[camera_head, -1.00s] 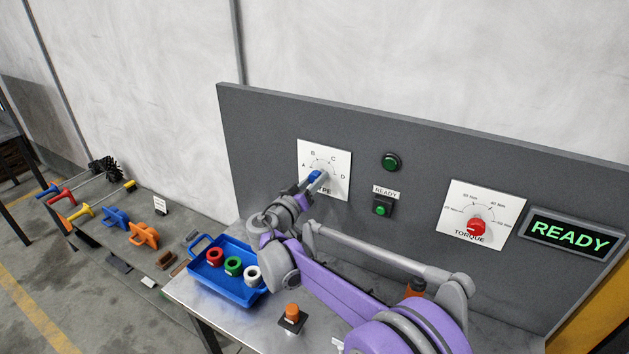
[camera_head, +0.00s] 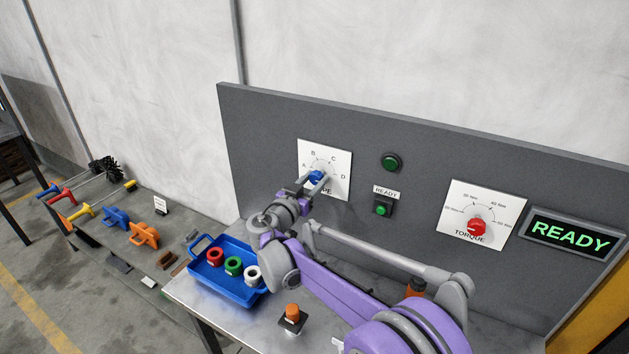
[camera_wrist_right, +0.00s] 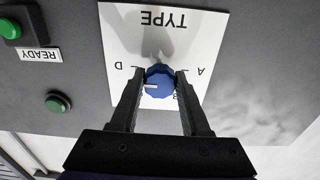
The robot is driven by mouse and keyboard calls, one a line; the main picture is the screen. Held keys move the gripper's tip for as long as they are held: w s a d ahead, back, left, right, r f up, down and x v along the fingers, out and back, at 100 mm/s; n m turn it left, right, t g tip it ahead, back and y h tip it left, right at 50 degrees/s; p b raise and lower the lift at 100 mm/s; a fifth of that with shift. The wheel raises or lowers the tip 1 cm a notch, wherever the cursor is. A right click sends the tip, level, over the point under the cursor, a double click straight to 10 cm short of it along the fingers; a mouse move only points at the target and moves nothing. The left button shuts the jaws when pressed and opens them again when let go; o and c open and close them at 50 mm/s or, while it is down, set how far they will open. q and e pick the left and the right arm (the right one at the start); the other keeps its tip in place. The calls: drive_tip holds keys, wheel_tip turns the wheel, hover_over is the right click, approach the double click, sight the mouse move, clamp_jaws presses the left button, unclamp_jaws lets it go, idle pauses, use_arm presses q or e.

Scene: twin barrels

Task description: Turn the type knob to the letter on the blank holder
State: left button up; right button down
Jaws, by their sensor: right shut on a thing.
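The blue type knob (camera_head: 316,176) is on a white TYPE plate (camera_head: 338,183) with letters A to D. My right gripper (camera_head: 314,182) is at the knob. In the right wrist view my right gripper (camera_wrist_right: 160,82) has one finger on each side of the knob (camera_wrist_right: 160,84) and is shut on it. That view is upside down; the knob's white mark points left, to the D side. C is hidden there. A dark holder (camera_head: 292,324) with an orange piece stands on the bench; I cannot read any letter on it. My left gripper is out of view.
A blue tray (camera_head: 233,290) with red, green and white rings is left of my arm. A green button (camera_head: 382,209) and a green lamp (camera_head: 390,161) are right of the plate. Farther right are the red torque knob (camera_head: 477,227) and a READY display (camera_head: 571,236).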

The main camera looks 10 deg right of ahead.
drive_tip(key=shift+c, duration=1.9)
unclamp_jaws()
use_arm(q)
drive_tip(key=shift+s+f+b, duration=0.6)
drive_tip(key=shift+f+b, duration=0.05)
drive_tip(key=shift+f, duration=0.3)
use_arm(e)
drive_tip(key=v, duration=1.1)
drive_tip(key=shift+w, duration=0.15)
